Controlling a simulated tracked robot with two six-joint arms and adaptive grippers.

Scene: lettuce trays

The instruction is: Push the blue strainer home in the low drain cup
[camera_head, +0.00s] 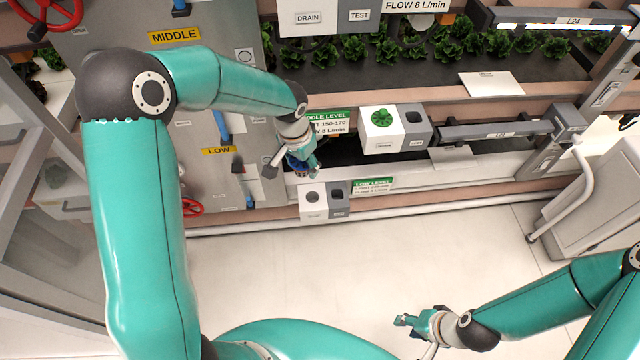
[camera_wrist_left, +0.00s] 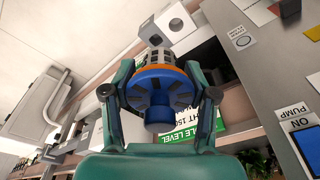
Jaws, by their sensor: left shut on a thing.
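My left gripper (camera_head: 306,166) is shut on the blue strainer (camera_head: 298,165), held in the air above the low drain cup. In the left wrist view the strainer (camera_wrist_left: 158,85) shows a blue slotted body with an orange band, gripped between both fingers. The low drain cup (camera_head: 312,197) is a dark round opening in a white box with a grey part at its right. In the wrist view a box with round openings (camera_wrist_left: 168,24) shows beyond the strainer, apart from it. My right gripper (camera_head: 405,321) is open and empty, low over the floor.
A white and grey box (camera_head: 394,130) above right holds a green strainer (camera_head: 381,117). The panel (camera_head: 215,110) with a red valve wheel (camera_head: 191,207) stands left of the cup. The floor (camera_head: 350,270) in front is clear.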

